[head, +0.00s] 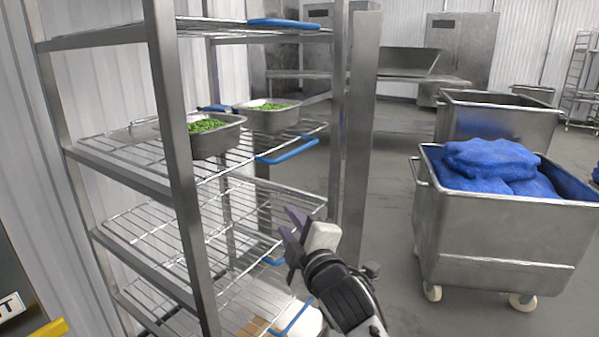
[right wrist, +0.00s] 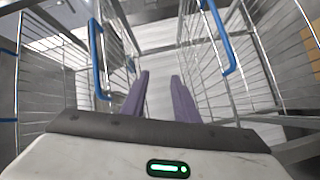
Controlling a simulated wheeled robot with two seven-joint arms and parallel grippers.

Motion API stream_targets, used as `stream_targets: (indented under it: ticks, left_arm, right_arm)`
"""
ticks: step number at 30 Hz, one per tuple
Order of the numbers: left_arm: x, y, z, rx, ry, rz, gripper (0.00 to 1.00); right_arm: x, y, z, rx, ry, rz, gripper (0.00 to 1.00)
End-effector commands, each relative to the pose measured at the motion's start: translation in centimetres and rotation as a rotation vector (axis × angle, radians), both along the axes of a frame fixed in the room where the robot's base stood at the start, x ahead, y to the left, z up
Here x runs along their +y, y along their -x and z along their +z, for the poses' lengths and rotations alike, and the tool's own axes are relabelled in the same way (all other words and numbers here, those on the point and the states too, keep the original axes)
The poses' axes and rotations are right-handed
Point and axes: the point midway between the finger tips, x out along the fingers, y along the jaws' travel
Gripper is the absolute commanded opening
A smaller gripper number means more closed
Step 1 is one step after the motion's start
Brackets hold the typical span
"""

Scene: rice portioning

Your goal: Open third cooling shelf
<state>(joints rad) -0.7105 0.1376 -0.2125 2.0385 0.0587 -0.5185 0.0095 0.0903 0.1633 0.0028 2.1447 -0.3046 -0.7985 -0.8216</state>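A metal cooling rack (head: 172,170) with several wire shelves stands at the left of the head view. Its third shelf from the top (head: 165,235) is empty, and its blue handle (head: 271,262) is partly hidden by my right gripper. My right gripper (head: 292,226) is at the rack's front right side by this shelf, with its purple fingers apart and nothing between them. The right wrist view shows the open fingers (right wrist: 160,78) between two blue handles, one at left (right wrist: 97,55) and one at right (right wrist: 216,35), both apart from them. My left gripper is not in view.
The second shelf holds two metal pans of green food, a nearer one (head: 213,138) and a farther one (head: 272,116). A wheeled steel bin (head: 500,235) with blue bags (head: 490,160) stands at right. Another bin (head: 495,120) is behind it. Floor between rack and bins is clear.

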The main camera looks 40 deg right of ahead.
Motion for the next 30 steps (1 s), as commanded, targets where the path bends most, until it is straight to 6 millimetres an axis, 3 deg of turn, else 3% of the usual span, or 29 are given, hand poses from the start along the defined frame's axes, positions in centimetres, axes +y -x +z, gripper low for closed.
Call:
stream_targets:
  ticks: [1, 3, 6, 8, 14, 24, 30]
  left_arm:
    - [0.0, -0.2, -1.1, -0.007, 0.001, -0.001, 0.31]
    - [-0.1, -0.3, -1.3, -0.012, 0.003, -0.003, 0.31]
    - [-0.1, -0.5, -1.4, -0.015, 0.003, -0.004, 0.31]
    - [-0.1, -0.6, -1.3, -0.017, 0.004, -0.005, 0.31]
    - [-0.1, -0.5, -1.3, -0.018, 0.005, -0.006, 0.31]
    - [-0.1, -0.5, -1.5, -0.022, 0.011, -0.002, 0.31]
    - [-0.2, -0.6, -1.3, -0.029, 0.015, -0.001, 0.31]
  right_arm:
    - [-1.3, -0.3, 2.6, -0.051, 0.074, -0.037, 0.28]
    - [-2.8, -0.2, 5.9, -0.090, 0.157, -0.086, 0.28]
    - [-4.2, 0.2, 8.9, -0.119, 0.233, -0.136, 0.28]
    - [-4.7, 0.3, 9.9, -0.127, 0.256, -0.153, 0.28]
    - [-5.7, -1.5, 10.8, -0.130, 0.272, -0.163, 0.28]
    - [-8.1, -7.1, 11.5, -0.129, 0.267, -0.161, 0.28]
    - [-8.7, -8.7, 11.8, -0.129, 0.268, -0.160, 0.28]
